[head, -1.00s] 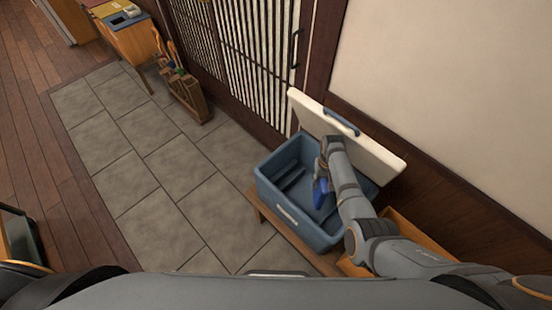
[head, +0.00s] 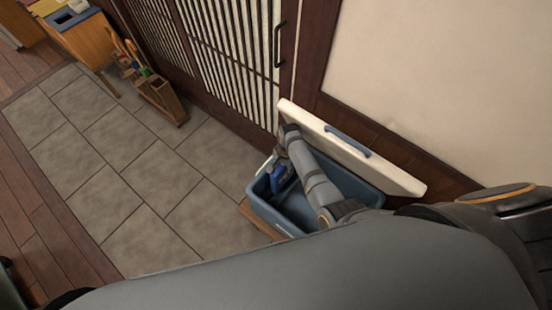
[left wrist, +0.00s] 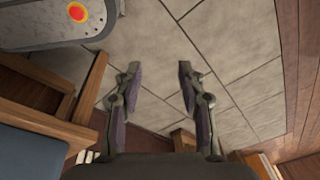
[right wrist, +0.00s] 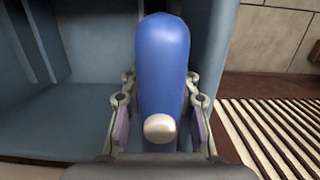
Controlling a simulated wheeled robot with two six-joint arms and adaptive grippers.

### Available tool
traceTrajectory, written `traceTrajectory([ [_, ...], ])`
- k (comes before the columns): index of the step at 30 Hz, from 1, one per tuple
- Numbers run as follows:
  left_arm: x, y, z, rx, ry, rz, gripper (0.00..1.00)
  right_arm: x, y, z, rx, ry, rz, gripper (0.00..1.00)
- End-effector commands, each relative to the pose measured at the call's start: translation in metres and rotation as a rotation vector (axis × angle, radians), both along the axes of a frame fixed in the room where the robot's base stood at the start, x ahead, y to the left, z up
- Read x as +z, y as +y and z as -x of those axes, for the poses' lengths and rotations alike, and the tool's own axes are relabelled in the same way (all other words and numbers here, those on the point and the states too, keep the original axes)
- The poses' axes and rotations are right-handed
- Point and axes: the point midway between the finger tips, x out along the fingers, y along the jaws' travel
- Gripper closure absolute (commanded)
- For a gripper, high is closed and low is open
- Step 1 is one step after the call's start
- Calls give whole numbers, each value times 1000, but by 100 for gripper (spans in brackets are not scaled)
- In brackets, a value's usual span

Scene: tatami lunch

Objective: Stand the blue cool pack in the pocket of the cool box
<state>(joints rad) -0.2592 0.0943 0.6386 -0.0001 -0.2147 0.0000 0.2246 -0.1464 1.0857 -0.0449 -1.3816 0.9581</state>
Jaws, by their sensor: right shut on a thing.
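The blue cool box (head: 268,214) stands open, its white lid (head: 350,152) tilted up against the wall side. My right gripper (head: 279,164) reaches over the box's left end in the head view. It is shut on the blue cool pack (right wrist: 162,70), one finger on each side; the pack also shows in the head view (head: 276,180). In the right wrist view the pack is beside a blue box wall (right wrist: 212,40), with the open box interior (right wrist: 75,120) to its left. I cannot tell whether the pack is inside the pocket. My left gripper (left wrist: 159,70) is open and empty above the floor.
The box rests on a wooden bench (head: 258,222) near the lattice door (head: 235,60). A wooden holder (head: 163,100) stands farther left by the door. Grey floor tiles (head: 130,165) are clear. A wooden frame (left wrist: 50,105) is left of my left gripper.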

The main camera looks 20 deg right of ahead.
Motion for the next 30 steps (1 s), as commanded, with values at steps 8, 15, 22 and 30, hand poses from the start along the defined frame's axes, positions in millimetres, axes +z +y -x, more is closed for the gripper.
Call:
traceTrajectory([
  [8, -17, -16, 71, 10, 104, 20, 60, -9, 0, 0, 0, 0, 0, 100],
  [15, -32, -15, 53, 9, 77, 20, 60, -23, 0, 1, 1, 1, 1, 100],
  [22, -29, -12, 25, 5, 35, 15, 60, -22, 0, 1, 1, 1, 1, 100],
  [30, -31, -11, 52, 6, 74, 13, 60, -22, 0, 0, 1, 0, 0, 100],
])
